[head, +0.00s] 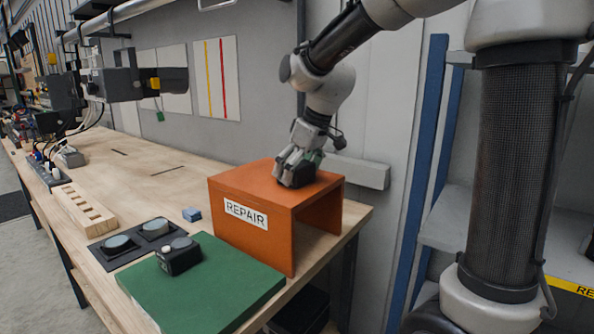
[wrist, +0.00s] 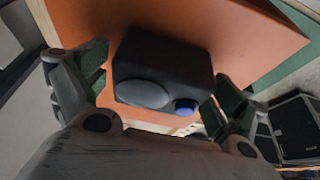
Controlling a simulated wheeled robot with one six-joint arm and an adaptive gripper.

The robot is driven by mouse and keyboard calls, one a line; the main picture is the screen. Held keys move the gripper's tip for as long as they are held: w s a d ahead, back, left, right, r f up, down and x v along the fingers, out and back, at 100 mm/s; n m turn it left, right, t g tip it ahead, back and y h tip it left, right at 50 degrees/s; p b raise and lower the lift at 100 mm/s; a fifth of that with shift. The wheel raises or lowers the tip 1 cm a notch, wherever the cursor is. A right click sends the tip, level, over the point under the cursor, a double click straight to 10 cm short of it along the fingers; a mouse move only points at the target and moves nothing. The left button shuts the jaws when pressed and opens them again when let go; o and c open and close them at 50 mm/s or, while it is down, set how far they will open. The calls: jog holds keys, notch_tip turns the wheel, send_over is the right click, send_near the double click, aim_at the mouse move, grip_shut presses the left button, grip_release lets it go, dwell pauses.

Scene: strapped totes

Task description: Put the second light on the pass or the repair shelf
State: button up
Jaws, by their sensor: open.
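One light, a small black box with a round grey lens and a blue button (wrist: 165,75), sits on top of the orange repair shelf (head: 258,186). My gripper (head: 302,172) is over the shelf top, with its fingers on either side of this light. In the wrist view the fingers stand apart, with gaps beside the box. A second black light with a round pale lens and a small light-coloured button (head: 178,255) rests on the green pass mat (head: 217,300). In the head view my fingers mostly hide the light on the shelf.
A black tray (head: 104,253) with two round grey discs lies left of the green mat. A blue-framed rack (head: 430,170) stands right of the bench. The bench's middle is largely clear.

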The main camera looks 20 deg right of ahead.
jog(key=v, duration=1.2)
jog(key=shift+r, duration=0.15)
